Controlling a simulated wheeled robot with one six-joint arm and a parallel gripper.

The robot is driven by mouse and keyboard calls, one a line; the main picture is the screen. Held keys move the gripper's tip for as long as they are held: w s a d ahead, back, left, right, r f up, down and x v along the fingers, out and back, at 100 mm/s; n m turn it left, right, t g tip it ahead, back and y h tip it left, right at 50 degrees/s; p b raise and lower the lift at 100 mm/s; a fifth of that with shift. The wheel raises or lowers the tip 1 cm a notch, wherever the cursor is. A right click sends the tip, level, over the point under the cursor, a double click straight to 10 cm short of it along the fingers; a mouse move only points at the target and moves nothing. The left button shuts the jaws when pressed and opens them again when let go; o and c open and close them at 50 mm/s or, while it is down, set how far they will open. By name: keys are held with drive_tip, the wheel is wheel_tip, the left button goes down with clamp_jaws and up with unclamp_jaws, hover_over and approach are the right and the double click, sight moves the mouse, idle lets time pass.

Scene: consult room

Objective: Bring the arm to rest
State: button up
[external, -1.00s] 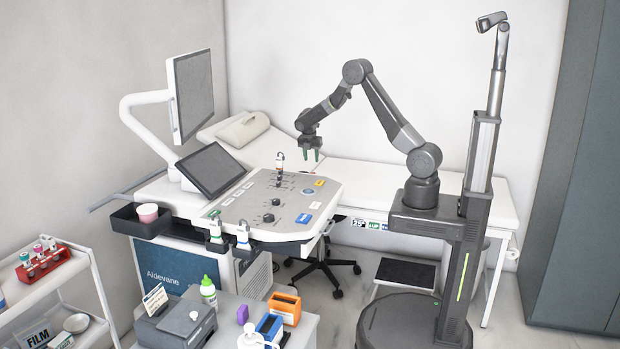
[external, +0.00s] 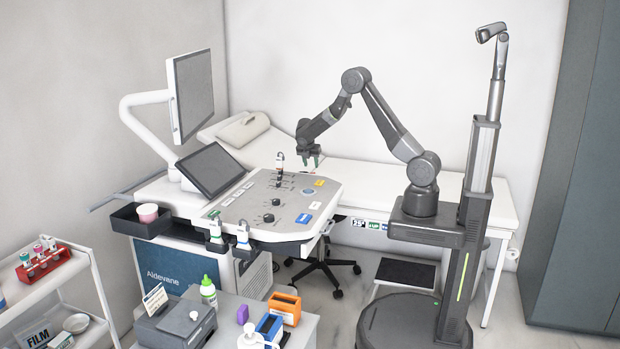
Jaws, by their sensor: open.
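My gripper (external: 311,161) is open and empty. My arm reaches left from my column, with the elbow raised high.
The white exam couch (external: 440,181) runs along the wall behind. A monitor (external: 190,95) and tilted touchscreen (external: 210,169) stand left of the panel. Probes (external: 243,235) hang at the panel's front edge. A side table (external: 305,330) with bottles and boxes is in front. Air above the couch is free.

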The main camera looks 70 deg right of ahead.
drive_tip(key=b+v, duration=0.1)
drive_tip(key=v, duration=0.9)
drive_tip(key=s+a+m+y, duration=0.1)
drive_tip(key=s+a+m, duration=0.2)
drive_tip(key=s, duration=0.7)
drive_tip(key=s+a+f+m+y+b, duration=0.1)
drive_tip(key=s+m, duration=0.4)
drive_tip(key=s, duration=0.5)
drive_tip(key=s+a+m+y+b, duration=0.1)
drive_tip(key=s+a+m, duration=0.2)
drive_tip(key=s, duration=0.7)
drive_tip(key=shift+s+a+f+m+g, duration=0.15)
drive_tip(key=shift+a+m+g, duration=0.2)
drive_tip(key=shift+a, duration=0.5)
